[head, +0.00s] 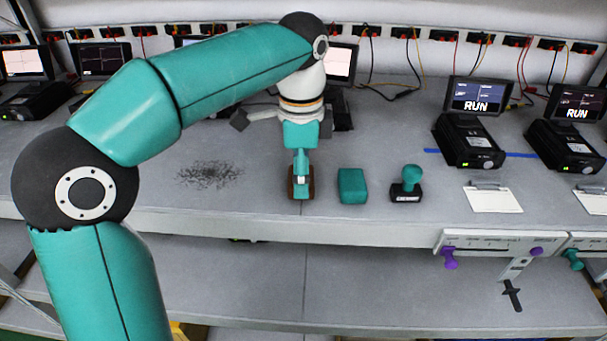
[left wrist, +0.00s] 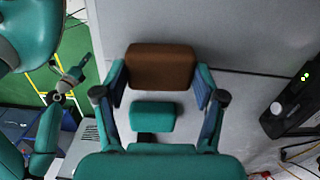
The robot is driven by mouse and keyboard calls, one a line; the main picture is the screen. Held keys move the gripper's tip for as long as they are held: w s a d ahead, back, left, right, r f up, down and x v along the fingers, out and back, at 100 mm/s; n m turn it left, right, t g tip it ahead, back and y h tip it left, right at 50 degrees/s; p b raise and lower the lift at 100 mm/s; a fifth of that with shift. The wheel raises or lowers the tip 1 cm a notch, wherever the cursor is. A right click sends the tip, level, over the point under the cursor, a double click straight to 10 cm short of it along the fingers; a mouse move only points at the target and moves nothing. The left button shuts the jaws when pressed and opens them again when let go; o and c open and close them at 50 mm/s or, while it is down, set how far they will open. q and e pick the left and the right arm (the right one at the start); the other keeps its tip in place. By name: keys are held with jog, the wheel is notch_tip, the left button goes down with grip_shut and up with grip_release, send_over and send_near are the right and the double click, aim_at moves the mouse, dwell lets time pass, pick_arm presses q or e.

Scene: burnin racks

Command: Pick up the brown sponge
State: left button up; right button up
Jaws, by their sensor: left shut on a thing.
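The brown sponge (left wrist: 160,68) lies between the two fingers of my left gripper (left wrist: 160,88) in the left wrist view. In the head view the gripper (head: 301,190) points down at the bench near its front edge, and its fingers are shut on the sponge. Only the brown edges of the sponge (head: 291,186) show beside the fingers there. The sponge is at or very near the bench top; I cannot tell if it touches.
A teal block (head: 352,186) stands just right of the gripper, then a teal-handled stamp (head: 407,185). A dark speckled patch (head: 209,174) marks the bench to the left. Devices with screens (head: 468,138) line the back. The bench's front edge is close.

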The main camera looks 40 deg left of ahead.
pick_arm(q)
jog(key=shift+r, duration=0.65)
notch_tip(320, 180, up, 2)
jog(key=shift+w+d+r, duration=0.1)
jog(key=shift+r, duration=0.05)
jog(key=d+b, duration=0.1)
jog(key=d, duration=1.7)
jog(key=shift+s, duration=0.3)
jog(key=shift+a, duration=0.1)
